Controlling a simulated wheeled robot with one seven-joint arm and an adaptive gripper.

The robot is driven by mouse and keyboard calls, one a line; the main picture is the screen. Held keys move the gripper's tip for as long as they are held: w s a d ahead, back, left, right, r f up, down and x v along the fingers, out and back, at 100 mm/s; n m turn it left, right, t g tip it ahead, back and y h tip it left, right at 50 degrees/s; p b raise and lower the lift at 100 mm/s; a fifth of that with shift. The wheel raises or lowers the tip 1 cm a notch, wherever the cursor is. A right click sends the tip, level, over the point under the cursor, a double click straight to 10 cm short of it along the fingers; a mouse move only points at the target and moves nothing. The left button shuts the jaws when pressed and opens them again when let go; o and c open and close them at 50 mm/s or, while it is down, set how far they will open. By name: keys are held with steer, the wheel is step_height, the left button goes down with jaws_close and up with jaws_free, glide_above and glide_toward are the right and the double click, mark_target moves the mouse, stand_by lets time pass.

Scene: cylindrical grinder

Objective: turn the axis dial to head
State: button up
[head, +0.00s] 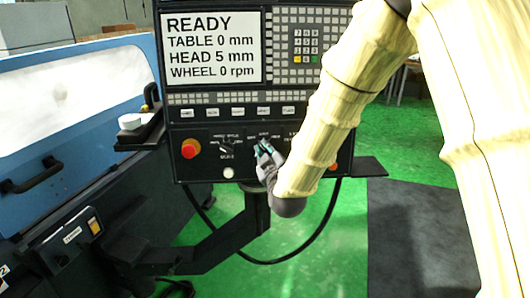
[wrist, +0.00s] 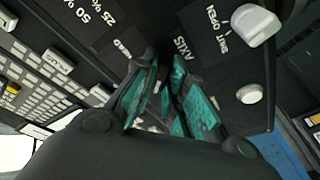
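The black control panel (head: 238,178) stands in the middle of the head view. My gripper (head: 263,150) is at its lower dial row, right of the mode dial. In the wrist view my gripper (wrist: 164,60) has two teal-padded fingers with a narrow gap between their tips, close to the panel face. The AXIS label (wrist: 181,45) shows just beside the fingertips. The axis dial is hidden by the fingers in both views, so its setting and whether the fingers touch it cannot be told.
The screen (head: 211,48) reads READY, TABLE 0 mm, HEAD 5 mm, WHEEL 0 rpm. A red button (head: 190,148) and a mode dial (head: 226,148) sit left of my gripper. A white knob (wrist: 250,25) and a round white button (wrist: 250,93) are nearby in the wrist view.

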steer(key=shift+f+m+b, duration=0.1)
steer(key=shift+m+b, duration=0.2)
steer(key=shift+b, duration=0.05)
jaws_close()
steer(key=m+b, duration=0.2)
steer(key=shift+f+m+t+h+b, duration=0.2)
steer(key=shift+m+t+h+b, duration=0.1)
steer(key=shift+m+h+b, duration=0.1)
steer(key=m+b, duration=0.2)
steer(key=m+h+b, duration=0.1)
steer(key=m, duration=0.2)
steer(key=shift+h+b, duration=0.3)
steer(key=shift+b, duration=0.1)
steer(key=m+b, duration=0.1)
steer(key=m, duration=0.2)
steer(key=m+h+b, duration=0.1)
steer(key=m+b, duration=0.1)
steer(key=m, duration=0.1)
steer(key=shift+a+r+h, duration=0.1)
steer(key=shift+h, duration=0.2)
steer(key=shift+r+m+h+b, duration=0.15)
steer(key=shift+m+h+b, duration=0.6)
steer(key=shift+m, duration=1.75)
steer(key=o, duration=0.7)
jaws_free()
steer(key=shift+o, duration=0.2)
